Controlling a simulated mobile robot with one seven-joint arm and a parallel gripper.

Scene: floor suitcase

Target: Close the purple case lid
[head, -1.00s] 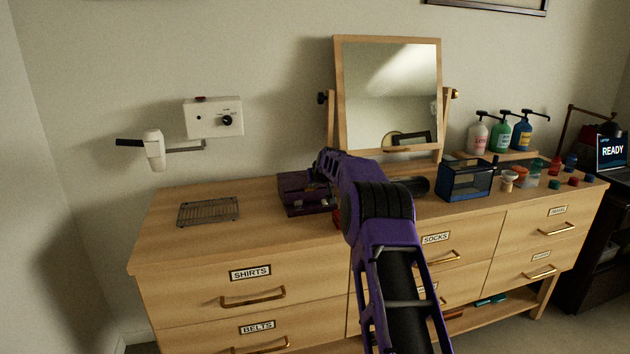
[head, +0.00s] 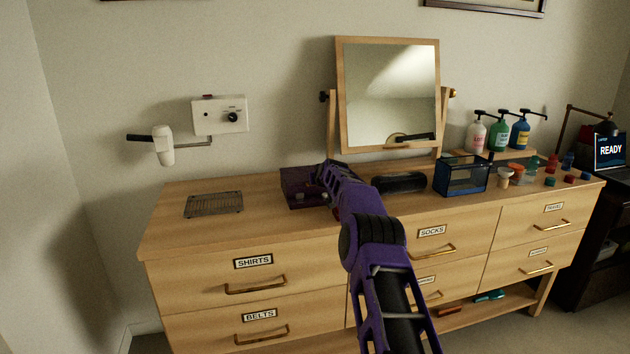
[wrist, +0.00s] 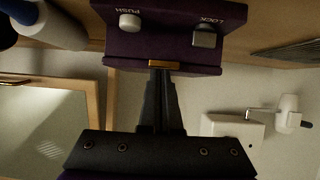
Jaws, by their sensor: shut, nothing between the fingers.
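The purple case (head: 298,188) sits on the dresser top, left of the mirror, partly hidden by my arm. In the wrist view, which is upside down, its purple front (wrist: 170,35) shows a round button marked PUSH (wrist: 130,21) and a square latch marked LOCK (wrist: 204,37). A rim with a small gold tab (wrist: 164,63) runs along that front; the lid looks low over the case, but I cannot tell whether it is fully closed. My gripper (wrist: 162,76) is shut and empty, its fingertips at the rim beside the gold tab. Whether they touch is unclear.
A dark rack (head: 214,205) lies left of the case. The mirror (head: 388,95) stands behind my arm. A black cylinder (head: 400,182), a blue-edged glass box (head: 461,176) and pump bottles (head: 498,135) are to the right. A hair dryer (head: 163,147) hangs on the wall.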

